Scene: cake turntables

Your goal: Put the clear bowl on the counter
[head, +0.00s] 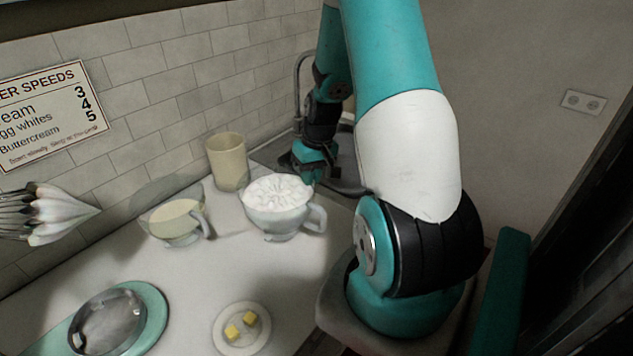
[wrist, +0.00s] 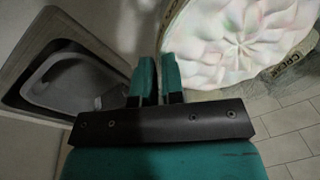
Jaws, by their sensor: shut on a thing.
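A clear, greyish bowl (head: 285,222) with a side handle holds white whipped cream and stands upright at the back of the counter (head: 200,277), near the sink. Its creamy top fills the upper right of the wrist view (wrist: 240,42). My gripper (head: 317,178) is at the bowl's far right rim. In the wrist view, my gripper's two teal fingers (wrist: 158,80) are close together on the bowl's edge, shut on it. The exact contact is partly hidden. I cannot tell whether the bowl's base touches the counter.
A clear cup with yellowish content (head: 175,222) and a beige canister (head: 228,163) stand close by. The sink (wrist: 85,80) lies beside my gripper. A small plate with yellow cubes (head: 228,341) and a teal turntable (head: 155,312) bearing a shiny round dish (head: 106,320) are in front.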

